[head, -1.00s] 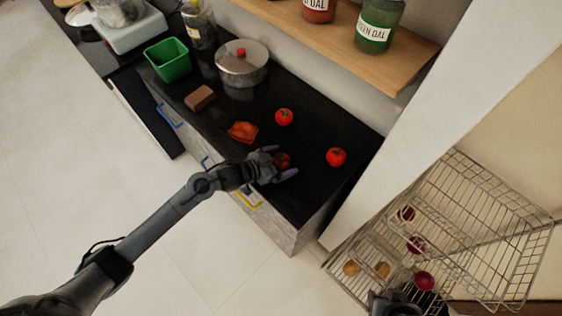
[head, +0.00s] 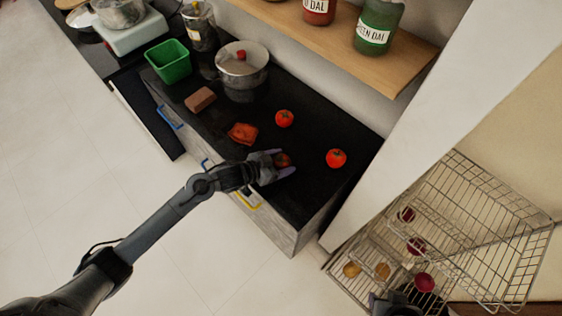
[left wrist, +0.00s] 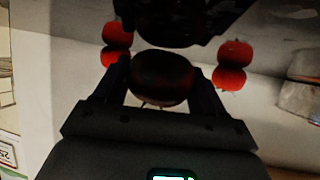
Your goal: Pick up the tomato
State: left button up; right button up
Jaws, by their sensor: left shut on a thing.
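My left gripper (head: 279,166) is shut on a dark-looking tomato (head: 282,160) near the front edge of the black counter (head: 310,190). In the left wrist view the held tomato (left wrist: 162,72) sits between the two fingers, in shadow. I cannot tell whether it is clear of the counter. Two other red tomatoes lie apart from the gripper, one farther back (head: 284,118) and one to the right (head: 336,158). Both also show in the left wrist view, beside the fingers (left wrist: 117,33) (left wrist: 235,53). Part of my right gripper (head: 392,303) shows at the bottom edge, its jaws unclear.
A crumpled orange-red item (head: 242,133), a brown block (head: 200,99), a green bin (head: 168,62) and a pot (head: 242,68) stand left of the tomatoes. A wooden shelf (head: 340,36) with jars overhangs the back. A wire rack (head: 480,220) stands right of the counter.

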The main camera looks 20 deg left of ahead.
pick_arm(q)
notch_tip(320, 180, up, 4)
jog(key=shift+r+p, duration=0.1)
jog(key=shift+p, duration=0.45)
jog(key=s+d+r+p, duration=0.1)
jog(key=d+r, duration=0.2)
jog(key=d, duration=0.2)
jog(key=s+d+r, duration=0.1)
jog(key=d+r, duration=0.2)
jog(key=d, duration=0.2)
notch_tip(320, 180, up, 4)
jog(key=f+n+t+y, duration=0.1)
jog(key=n+t+y, duration=0.1)
jog(key=n+y, duration=0.2)
send_over(281, 159)
jog(key=w+d, duration=0.1)
jog(key=d, duration=0.2)
jog(key=shift+d+r, duration=0.15)
jog(key=shift+r, duration=0.1)
jog(key=a+y, duration=0.1)
jog(key=a, duration=0.1)
jog(key=a+n, duration=0.1)
jog(key=a, duration=0.1)
jog(key=s+a+n+y, duration=0.1)
jog(key=a, duration=0.1)
jog(key=shift+a+f+y, duration=0.15)
jog(key=shift+y, duration=0.15)
jog(key=shift+s+a+f+n+y, duration=0.45)
jog(key=shift+s+a+f, duration=0.4)
jog(key=shift+a+f, duration=0.25)
